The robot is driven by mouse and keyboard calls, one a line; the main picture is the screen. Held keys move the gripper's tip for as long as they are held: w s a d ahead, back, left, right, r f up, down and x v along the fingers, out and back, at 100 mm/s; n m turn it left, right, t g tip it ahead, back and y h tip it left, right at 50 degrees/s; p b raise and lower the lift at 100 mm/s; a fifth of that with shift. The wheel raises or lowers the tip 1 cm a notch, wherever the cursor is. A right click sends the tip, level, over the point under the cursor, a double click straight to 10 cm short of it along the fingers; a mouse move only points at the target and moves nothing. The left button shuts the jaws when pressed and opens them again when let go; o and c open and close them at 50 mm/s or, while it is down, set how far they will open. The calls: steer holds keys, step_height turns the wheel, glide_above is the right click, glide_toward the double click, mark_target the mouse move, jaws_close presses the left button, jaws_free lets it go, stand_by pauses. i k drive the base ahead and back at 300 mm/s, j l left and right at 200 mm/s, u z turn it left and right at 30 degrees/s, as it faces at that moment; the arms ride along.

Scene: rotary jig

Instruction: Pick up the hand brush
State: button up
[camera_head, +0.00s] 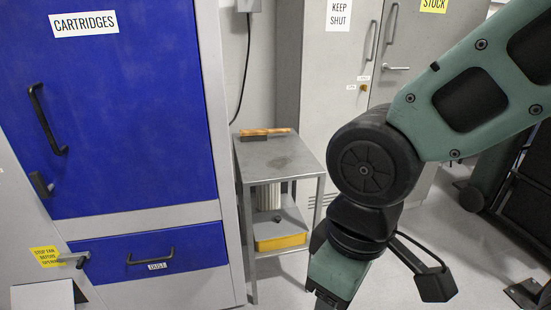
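The hand brush (265,132) lies on the top of a small grey metal side table, at its back edge. It has an orange-brown wooden handle or back and a dark strip beneath. My arm comes in from the upper right and bends down in front of the grey cabinet. Only its wrist end shows at the bottom of the picture, to the right of and nearer than the table. My gripper's fingers are cut off by the bottom edge, so I do not see their opening. The brush is apart from my arm.
The side table (275,160) has a lower shelf with a white ribbed cylinder and a yellow bin (280,242). The blue-doored unit (120,120) stands close on its left. A grey cabinet (318,110) stands behind. Most of the tabletop is clear.

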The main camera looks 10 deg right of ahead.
mark_target(255, 134)
steer(key=i+l+u, duration=0.1)
steer(key=i+l, duration=0.15)
steer(key=i, duration=0.25)
steer(key=i+l+u, duration=0.1)
steer(key=i+l, duration=0.15)
steer(key=i, duration=0.25)
steer(key=i+l+u, duration=0.1)
steer(key=i+l, duration=0.2)
steer(key=i, duration=0.2)
steer(key=i+l+u, duration=0.1)
steer(key=i+l, duration=0.25)
steer(key=i, duration=0.1)
